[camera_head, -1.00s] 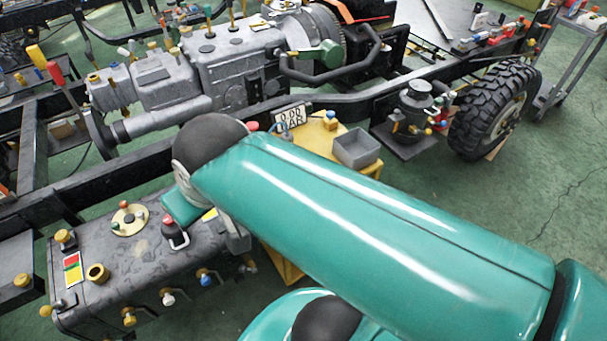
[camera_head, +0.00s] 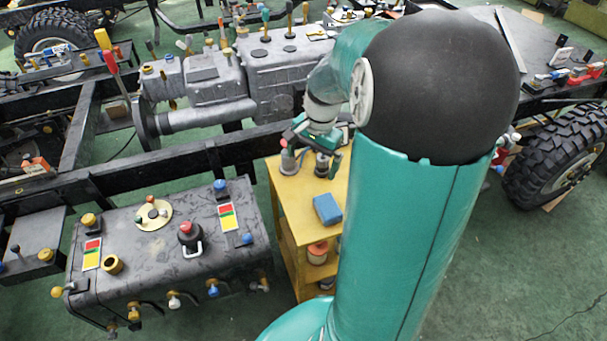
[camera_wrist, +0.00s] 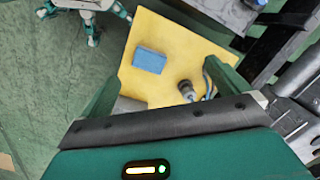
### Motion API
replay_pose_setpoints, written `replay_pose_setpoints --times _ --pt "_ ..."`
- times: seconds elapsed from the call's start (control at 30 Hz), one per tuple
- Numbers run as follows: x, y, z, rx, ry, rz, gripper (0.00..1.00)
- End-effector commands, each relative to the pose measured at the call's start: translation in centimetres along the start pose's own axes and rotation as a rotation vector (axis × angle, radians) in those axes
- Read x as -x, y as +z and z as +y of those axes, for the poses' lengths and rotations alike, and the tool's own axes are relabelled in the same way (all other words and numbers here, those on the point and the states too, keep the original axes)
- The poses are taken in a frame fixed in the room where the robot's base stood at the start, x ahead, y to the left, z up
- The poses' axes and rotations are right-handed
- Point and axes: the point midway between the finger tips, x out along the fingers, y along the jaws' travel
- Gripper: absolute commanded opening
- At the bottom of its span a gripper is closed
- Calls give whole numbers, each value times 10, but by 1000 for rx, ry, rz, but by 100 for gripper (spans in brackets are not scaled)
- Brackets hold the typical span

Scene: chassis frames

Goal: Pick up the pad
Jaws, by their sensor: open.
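The pad appears to be the blue block (camera_head: 327,208) lying flat on the yellow cart top (camera_head: 298,205) in the head view. It also shows in the wrist view as a blue block (camera_wrist: 150,60) on the yellow surface (camera_wrist: 180,38). My gripper (camera_head: 312,160) is open and empty over the back part of the cart, behind the pad in the head view. In the wrist view the pad shows between the two green fingers of my gripper (camera_wrist: 163,70), apart from them. The right part of the cart is hidden behind my arm in the head view.
A grey box (camera_wrist: 128,104) is partly hidden by my gripper. The dark tank (camera_head: 150,270) stands left of the cart. The chassis rail (camera_head: 200,160) runs behind it.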

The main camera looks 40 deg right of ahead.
Motion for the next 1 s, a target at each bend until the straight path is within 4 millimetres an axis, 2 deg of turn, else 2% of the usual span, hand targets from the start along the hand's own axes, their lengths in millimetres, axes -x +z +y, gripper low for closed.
replay_pose_setpoints --times 0.03,0.2,0.4,0.57,0.9,1.0 --pt "-16 -19 9 -92 -2 -43 100" --pt "-60 -68 36 -368 -26 -164 100" --pt "-92 -101 61 -576 -55 -259 100" --pt "-106 -107 64 -619 -61 -280 100" --pt "-165 -93 57 -616 -59 -280 100" --pt "-176 -91 55 -615 -59 -279 100"
